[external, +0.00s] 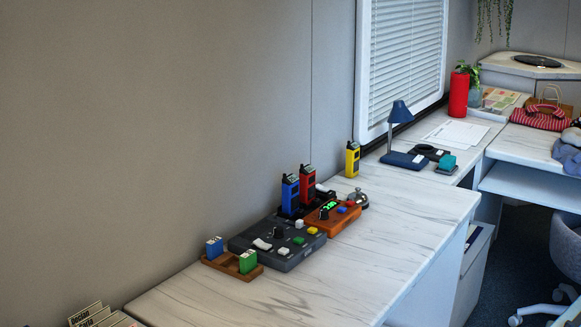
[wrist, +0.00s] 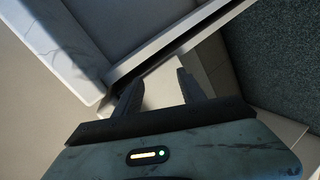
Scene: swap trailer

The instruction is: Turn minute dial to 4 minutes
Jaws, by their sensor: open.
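An orange box (external: 340,217) with a lit green display (external: 329,206) stands on the marble-topped desk in the external view. It carries a black knob (external: 323,214) and small red and blue buttons. A dark grey box (external: 262,246) beside it has another black knob (external: 279,232), a white switch and several coloured buttons. No dial marking is readable, so I cannot tell which knob is the minute dial or its setting. My gripper (wrist: 158,78) shows only in the wrist view. Its two dark fingers are apart with nothing between them, away from both boxes.
A wooden holder (external: 232,266) with blue and green blocks stands left of the grey box. Blue (external: 290,194), red (external: 307,184) and yellow (external: 352,159) radios and a bell (external: 358,198) stand nearby. The desk's front strip (external: 330,270) is clear. The wrist view shows a marble-topped edge (wrist: 80,45).

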